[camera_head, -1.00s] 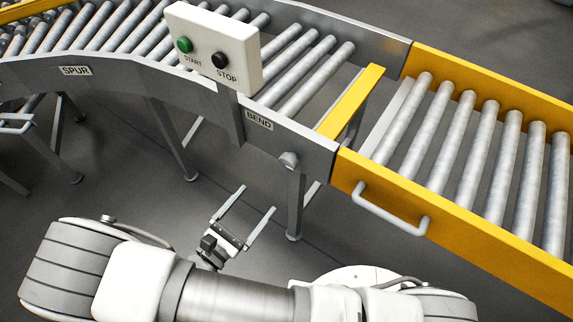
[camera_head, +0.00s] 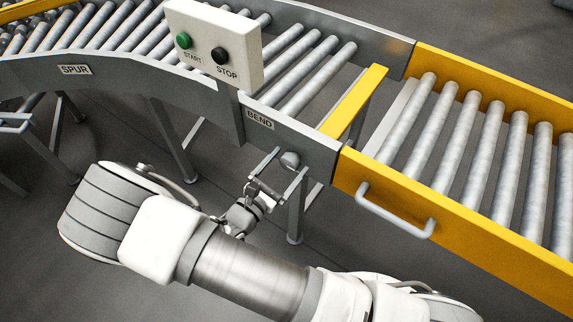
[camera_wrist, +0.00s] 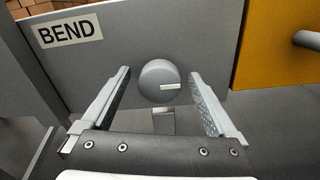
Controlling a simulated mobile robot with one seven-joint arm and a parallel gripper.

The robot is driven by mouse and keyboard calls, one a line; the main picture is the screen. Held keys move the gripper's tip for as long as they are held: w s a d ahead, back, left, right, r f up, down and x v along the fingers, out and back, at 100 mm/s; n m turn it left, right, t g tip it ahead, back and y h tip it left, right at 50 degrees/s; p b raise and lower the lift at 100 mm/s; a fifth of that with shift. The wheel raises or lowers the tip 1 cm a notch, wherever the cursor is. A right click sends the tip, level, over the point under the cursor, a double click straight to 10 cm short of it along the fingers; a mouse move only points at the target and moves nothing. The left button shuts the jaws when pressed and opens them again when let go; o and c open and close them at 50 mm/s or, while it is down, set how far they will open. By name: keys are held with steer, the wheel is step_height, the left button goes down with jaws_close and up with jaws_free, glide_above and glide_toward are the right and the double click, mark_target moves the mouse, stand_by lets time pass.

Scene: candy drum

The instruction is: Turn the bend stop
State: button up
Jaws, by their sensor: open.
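The bend stop is a round grey knob (camera_wrist: 158,82) on the side plate below the BEND label (camera_wrist: 68,31). A pale line on its face points right, roughly level, in the wrist view. In the head view the knob (camera_head: 290,160) shows near the right end of the grey rail. My gripper (camera_wrist: 163,75) is open, with one finger to the left and one to the right of the knob. A gap shows between the knob and each finger. My gripper also shows in the head view (camera_head: 291,160), at the knob. How deep the fingers reach past the knob's face is hard to tell.
A yellow bar (camera_head: 354,102) stands across the rollers above the knob. A yellow conveyor section (camera_head: 480,225) with a grey handle (camera_head: 395,214) lies to the right. A box with green START and black STOP buttons (camera_head: 215,45) stands above the rail. A support leg (camera_head: 295,215) is below.

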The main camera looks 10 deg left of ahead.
steer(key=c, duration=1.4)
